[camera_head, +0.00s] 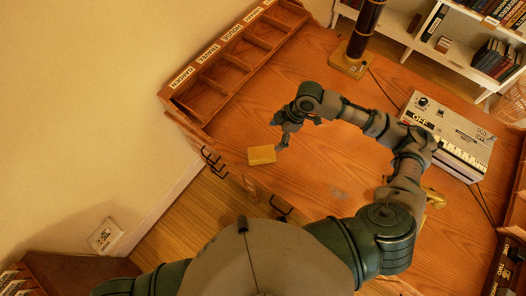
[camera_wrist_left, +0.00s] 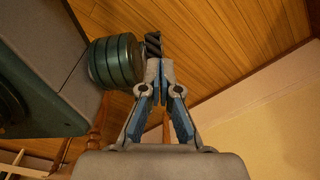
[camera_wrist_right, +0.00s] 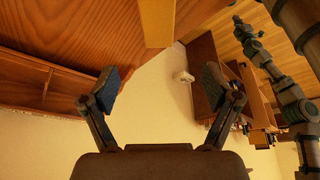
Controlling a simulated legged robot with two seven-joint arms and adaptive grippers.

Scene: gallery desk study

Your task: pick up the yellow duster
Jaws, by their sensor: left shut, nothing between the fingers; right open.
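The yellow duster (camera_head: 262,155) is a small yellow block lying on the wooden desk near its left edge. My right gripper (camera_head: 279,136) is just above and to the right of it in the head view. In the right wrist view the duster (camera_wrist_right: 157,22) shows at the top, beyond the open, empty fingers (camera_wrist_right: 163,75); part of it is out of frame. I cannot tell whether a finger touches it. My left gripper (camera_wrist_left: 160,70) shows only in its wrist view, shut and empty, away from the desk.
A labelled wooden tray with compartments (camera_head: 232,62) stands along the desk's far left side. A dark column on a brass base (camera_head: 350,62) and a grey machine with an OFF label (camera_head: 447,135) stand farther back and right.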

